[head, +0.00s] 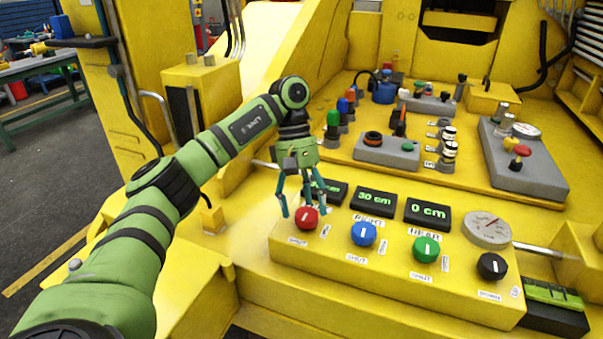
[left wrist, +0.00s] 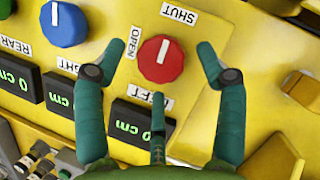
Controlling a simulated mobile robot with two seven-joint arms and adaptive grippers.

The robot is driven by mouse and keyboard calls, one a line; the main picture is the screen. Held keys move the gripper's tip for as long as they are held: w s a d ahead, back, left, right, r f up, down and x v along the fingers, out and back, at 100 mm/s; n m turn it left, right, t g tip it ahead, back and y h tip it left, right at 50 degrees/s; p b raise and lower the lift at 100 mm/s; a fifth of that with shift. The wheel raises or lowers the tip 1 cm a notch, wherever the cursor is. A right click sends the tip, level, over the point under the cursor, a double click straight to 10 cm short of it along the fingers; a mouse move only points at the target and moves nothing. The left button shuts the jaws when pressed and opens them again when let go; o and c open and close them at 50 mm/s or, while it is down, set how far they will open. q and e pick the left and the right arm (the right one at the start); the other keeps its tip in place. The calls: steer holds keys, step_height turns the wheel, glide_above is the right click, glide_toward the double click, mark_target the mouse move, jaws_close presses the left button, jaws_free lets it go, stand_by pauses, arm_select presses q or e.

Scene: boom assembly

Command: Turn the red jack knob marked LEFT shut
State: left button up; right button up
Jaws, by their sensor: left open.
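The red knob (head: 307,218) sits at the left end of the yellow control panel (head: 330,258). In the left wrist view the red knob (left wrist: 160,62) has a white line pointing up, between the OPEN label (left wrist: 133,42) and the SHUT label (left wrist: 179,15). The LEFT label (left wrist: 157,104) is partly hidden by a finger. My left gripper (head: 304,208) is open, pointing down over the knob. In the left wrist view my left gripper (left wrist: 160,76) has fingers spread on both sides of the knob, with visible gaps. My right gripper is not in view.
A blue knob (head: 363,234), a green knob (head: 425,249) and a black knob (head: 491,266) stand in a row to the right. Black displays, including one reading 30 cm (head: 374,199), stand behind them.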

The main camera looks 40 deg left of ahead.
arm_select(q)
steer(key=v, duration=1)
steer(key=shift+r, duration=0.2)
steer(key=shift+s+d, duration=0.1)
